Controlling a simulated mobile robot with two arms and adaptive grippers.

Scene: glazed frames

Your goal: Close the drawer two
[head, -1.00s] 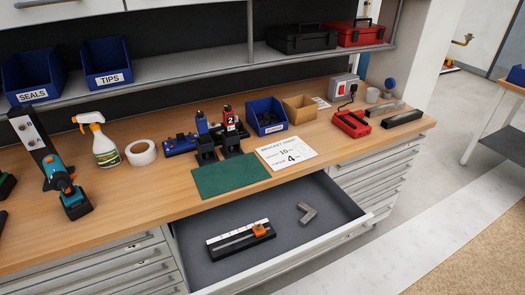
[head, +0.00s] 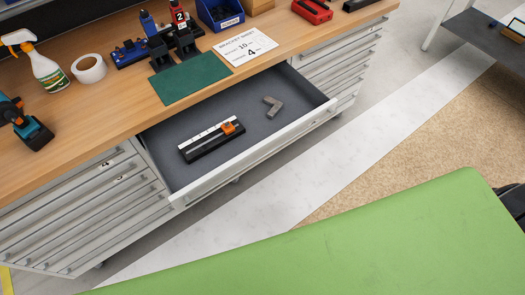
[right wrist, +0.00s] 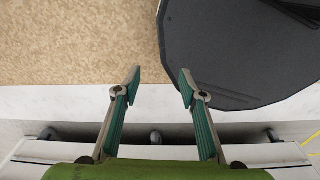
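One drawer (head: 272,134) of the workbench is pulled out in the middle of the head view, and no number shows on it. Its pale front (head: 258,155) runs slantwise, standing out from the bench. Inside lie a black measuring tool with an orange slider (head: 212,140) and a grey L-shaped bracket (head: 273,105). My right gripper (right wrist: 161,84) is open and empty in the right wrist view, its two teal-padded fingers apart above the floor. It does not show in the head view, so its exact place relative to the drawer cannot be told. My left gripper is not in view.
Closed drawers flank the open one, at left (head: 95,215) and right (head: 335,55). A green mat (head: 190,78) and a bracket sheet (head: 245,46) lie on the bench top. A large green shape, apparently my arm, covers the lower foreground. The pale floor strip (head: 310,165) is clear.

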